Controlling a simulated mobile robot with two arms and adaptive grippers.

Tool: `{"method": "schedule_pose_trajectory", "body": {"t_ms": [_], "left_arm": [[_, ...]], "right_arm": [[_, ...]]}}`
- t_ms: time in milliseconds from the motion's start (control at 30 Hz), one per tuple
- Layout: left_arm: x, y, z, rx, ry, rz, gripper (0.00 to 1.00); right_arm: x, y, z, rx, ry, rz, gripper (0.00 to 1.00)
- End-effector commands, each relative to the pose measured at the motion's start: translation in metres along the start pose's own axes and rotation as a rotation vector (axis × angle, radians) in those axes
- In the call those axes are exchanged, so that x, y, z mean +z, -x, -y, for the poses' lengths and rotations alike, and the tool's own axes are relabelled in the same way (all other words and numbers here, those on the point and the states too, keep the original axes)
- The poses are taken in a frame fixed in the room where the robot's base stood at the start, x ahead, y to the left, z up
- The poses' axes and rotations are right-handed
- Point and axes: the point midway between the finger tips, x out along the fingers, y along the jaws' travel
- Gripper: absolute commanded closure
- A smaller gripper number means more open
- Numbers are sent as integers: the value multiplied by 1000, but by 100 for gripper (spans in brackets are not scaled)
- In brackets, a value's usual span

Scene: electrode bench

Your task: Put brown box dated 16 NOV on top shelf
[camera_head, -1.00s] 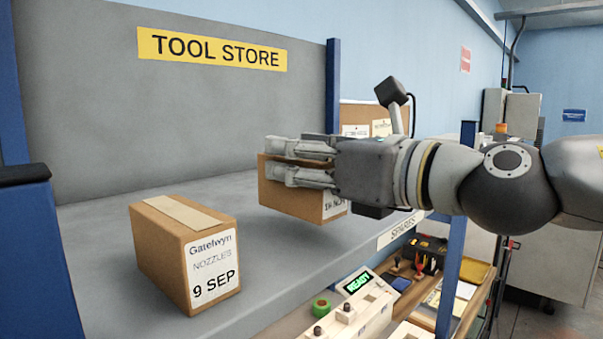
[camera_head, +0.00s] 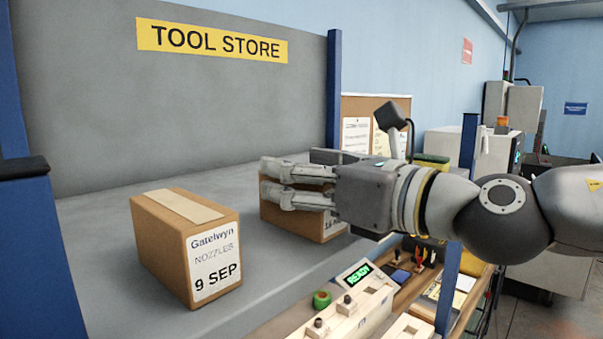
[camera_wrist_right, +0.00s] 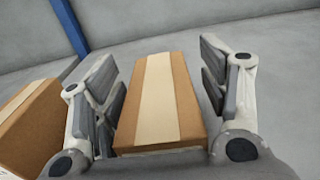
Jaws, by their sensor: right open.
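The brown box dated 16 NOV (camera_head: 285,220) sits on the grey top shelf (camera_head: 110,285), right of the 9 SEP box. Its label is mostly hidden behind my right gripper in the head view. My right gripper (camera_head: 269,180) is open, with its fingers around the upper part of the box. In the right wrist view the box (camera_wrist_right: 160,105), with a pale tape strip on top, lies between the spread fingers, with a gap on the right side. My left gripper is not in view.
Another brown box (camera_head: 165,250), labelled Gatelwyn NOZZLES 9 SEP, stands on the shelf to the left. A TOOL STORE sign (camera_head: 212,39) is on the grey back panel. Blue posts (camera_head: 334,90) frame the shelf. A bench with a READY display (camera_head: 358,274) lies below.

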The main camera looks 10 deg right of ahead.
Motion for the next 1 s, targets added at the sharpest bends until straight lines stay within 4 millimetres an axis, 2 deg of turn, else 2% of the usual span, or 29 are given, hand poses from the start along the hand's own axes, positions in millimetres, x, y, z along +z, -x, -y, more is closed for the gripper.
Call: {"method": "schedule_pose_trajectory", "body": {"t_ms": [267,1000], "left_arm": [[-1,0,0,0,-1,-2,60],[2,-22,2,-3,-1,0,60]], "right_arm": [[2,5,0,-1,2,2,33],[2,83,0,-1,4,3,33]]}}
